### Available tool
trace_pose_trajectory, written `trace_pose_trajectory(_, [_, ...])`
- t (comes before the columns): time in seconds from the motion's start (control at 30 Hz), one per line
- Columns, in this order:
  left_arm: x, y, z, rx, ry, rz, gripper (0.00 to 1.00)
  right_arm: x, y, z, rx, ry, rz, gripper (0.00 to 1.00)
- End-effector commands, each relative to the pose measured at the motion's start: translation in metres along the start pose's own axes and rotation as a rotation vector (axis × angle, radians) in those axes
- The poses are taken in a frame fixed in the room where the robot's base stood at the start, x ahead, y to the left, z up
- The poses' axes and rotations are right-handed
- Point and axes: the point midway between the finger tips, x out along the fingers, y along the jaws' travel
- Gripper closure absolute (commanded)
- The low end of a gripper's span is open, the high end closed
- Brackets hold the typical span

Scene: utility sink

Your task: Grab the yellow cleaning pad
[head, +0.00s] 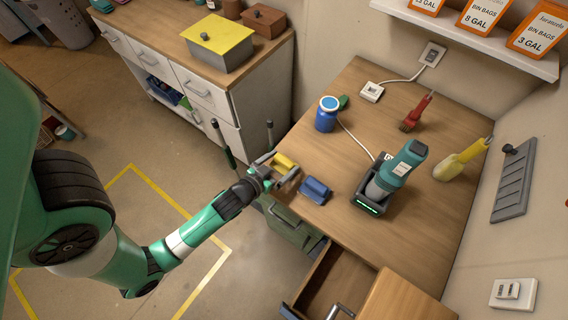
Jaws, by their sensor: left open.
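The yellow cleaning pad (285,161) lies at the left edge of the wooden worktop. My left gripper (281,170) is open at the pad, with one finger on either side of it in the head view. I cannot tell whether the fingers touch it. Part of the pad is hidden by the gripper. A blue pad or roll (315,190) lies just to the right of the gripper. My right gripper is not in view.
On the worktop (365,130) stand a blue jar (327,114), a red brush (416,112), a teal device in a dark dock (395,170) and a yellow-white bottle (462,160). An open drawer (335,285) juts out below the front edge.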

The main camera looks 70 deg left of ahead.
Motion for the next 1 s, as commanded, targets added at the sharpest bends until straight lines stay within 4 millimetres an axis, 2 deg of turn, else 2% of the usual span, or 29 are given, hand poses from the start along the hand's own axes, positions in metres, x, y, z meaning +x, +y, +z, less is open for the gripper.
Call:
trace_pose_trajectory(0.1, [0.021,0.001,-0.007,-0.001,0.004,0.000,0.00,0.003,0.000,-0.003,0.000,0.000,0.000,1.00])
trace_pose_trajectory(0.2, [0.036,0.001,-0.005,-0.001,0.002,-0.001,0.00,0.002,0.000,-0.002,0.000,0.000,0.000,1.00])
trace_pose_trajectory(0.47, [0.042,0.001,-0.004,0.000,0.001,0.000,0.00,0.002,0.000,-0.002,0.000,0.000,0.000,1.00])
trace_pose_trajectory(0.57, [0.042,0.001,-0.004,0.000,0.002,0.000,0.14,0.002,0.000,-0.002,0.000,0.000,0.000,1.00])
trace_pose_trajectory(0.87, [0.042,0.001,-0.004,0.000,0.002,0.000,0.68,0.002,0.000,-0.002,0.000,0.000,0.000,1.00])
trace_pose_trajectory(1.0, [0.042,0.001,-0.005,0.000,0.002,0.000,0.68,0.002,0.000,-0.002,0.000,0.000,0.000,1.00])
